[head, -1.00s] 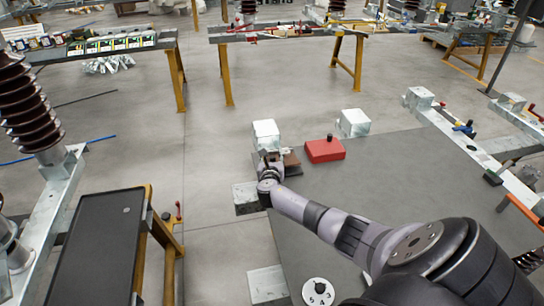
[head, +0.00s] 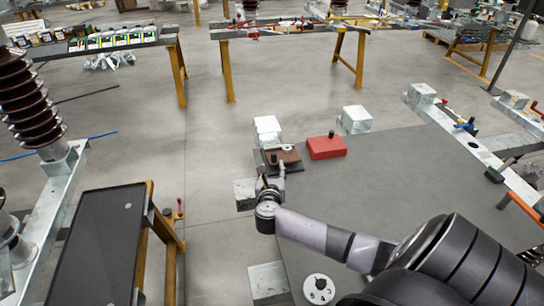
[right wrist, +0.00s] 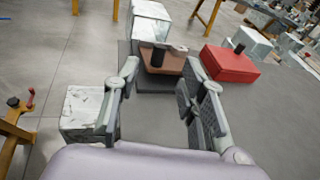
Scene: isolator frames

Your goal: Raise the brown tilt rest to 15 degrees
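The brown tilt rest (head: 290,156) sits on a dark base at the far left of the grey table, in front of a pale metal block. It carries a dark knob and a small pale part on top. In the right wrist view the brown rest (right wrist: 168,65) lies just beyond the fingertips. Its angle is hard to read. My right gripper (head: 271,180) is on the near side of the rest. In the right wrist view my right gripper (right wrist: 162,78) is open, with nothing between its fingers. My left gripper is not in view.
A red block (head: 326,148) with a dark knob stands right of the rest. Pale metal blocks (head: 355,119) stand behind it, and another (head: 245,193) at the table's left edge. A white numbered dial (head: 319,289) lies near me. The table's middle (head: 385,180) is clear.

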